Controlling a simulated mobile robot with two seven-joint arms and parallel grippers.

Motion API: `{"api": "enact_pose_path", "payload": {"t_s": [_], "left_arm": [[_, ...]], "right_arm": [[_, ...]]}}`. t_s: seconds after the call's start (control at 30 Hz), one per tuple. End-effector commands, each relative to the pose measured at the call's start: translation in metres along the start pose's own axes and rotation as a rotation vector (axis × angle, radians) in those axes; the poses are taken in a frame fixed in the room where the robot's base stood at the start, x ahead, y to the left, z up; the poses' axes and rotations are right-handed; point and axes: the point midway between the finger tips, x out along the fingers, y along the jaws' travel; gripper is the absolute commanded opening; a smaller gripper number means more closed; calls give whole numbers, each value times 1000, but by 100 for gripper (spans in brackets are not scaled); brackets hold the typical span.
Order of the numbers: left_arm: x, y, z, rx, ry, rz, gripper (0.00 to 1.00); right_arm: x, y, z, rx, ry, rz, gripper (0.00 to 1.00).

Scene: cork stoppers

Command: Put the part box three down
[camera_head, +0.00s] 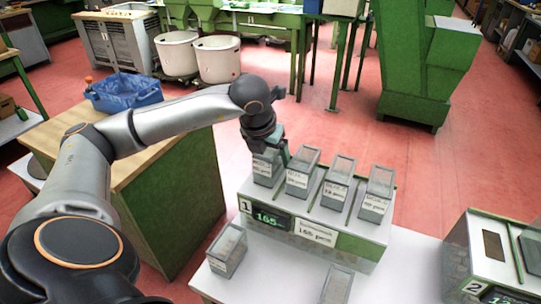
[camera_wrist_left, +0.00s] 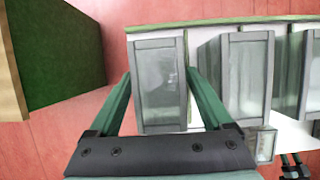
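A grey see-through part box (camera_head: 266,168) with a white label is at the left end of the row on the green-and-white station (camera_head: 315,238) marked 1. My left gripper (camera_head: 270,147) reaches down over it. In the left wrist view the green fingers (camera_wrist_left: 159,74) lie along both sides of this box (camera_wrist_left: 160,85) and appear to touch it. I cannot tell whether it is lifted off its place. No box shows a readable "three". A dark two-pronged part at the lower right of the wrist view may be my right gripper (camera_wrist_left: 291,160); it is too small to judge.
Three similar boxes (camera_head: 303,172) stand to the right along the station. Two more boxes (camera_head: 228,250) (camera_head: 338,286) are on the white table (camera_head: 290,272) in front. A second station marked 2 (camera_head: 492,255) is at the right. A green wood-topped bench (camera_head: 185,195) stands left.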

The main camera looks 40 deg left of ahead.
Motion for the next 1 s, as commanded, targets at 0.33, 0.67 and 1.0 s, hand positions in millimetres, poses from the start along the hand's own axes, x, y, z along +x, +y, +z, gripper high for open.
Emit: {"api": "enact_pose_path", "payload": {"t_s": [0.33,0.67,1.0], "left_arm": [[-2,0,1,0,0,0,92],[-53,0,3,0,-7,-2,92],[-114,0,2,0,-2,-2,92]], "right_arm": [[-1,0,-2,0,1,0,50],[-3,0,-4,0,1,0,50],[-6,0,-7,-1,1,0,50]]}}
